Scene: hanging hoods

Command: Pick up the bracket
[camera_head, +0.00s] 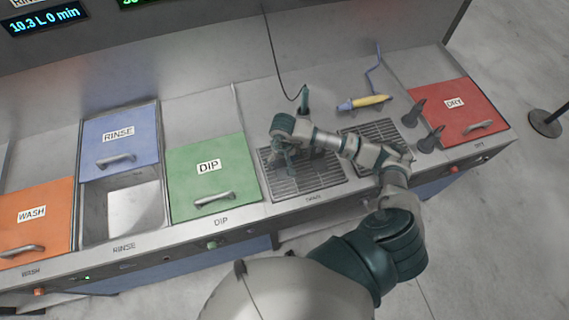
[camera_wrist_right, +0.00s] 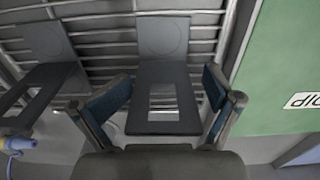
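In the right wrist view, a dark grey bracket (camera_wrist_right: 150,118) with a rectangular cutout lies between the fingers of my right gripper (camera_wrist_right: 167,80). A lighter flat plate with a faint circle adjoins its far end, over the slatted grate. The fingers are open, one on each side of the bracket, with narrow visible gaps. A second similar grey bracket (camera_wrist_right: 38,85) is at the left. In the head view, my right gripper (camera_head: 284,153) is over the left drain grate (camera_head: 312,182); the bracket there is hard to make out behind it. My left gripper is not in view.
The green DIP lid (camera_head: 208,184) lies left of the grate. A blue-and-yellow sprayer (camera_head: 363,102) lies behind, and a hanging cable (camera_head: 272,45) comes down nearby. Two dark upright pieces (camera_head: 413,113) stand beside the red DRY lid (camera_head: 455,103). The RINSE basin (camera_head: 135,208) is partly open.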

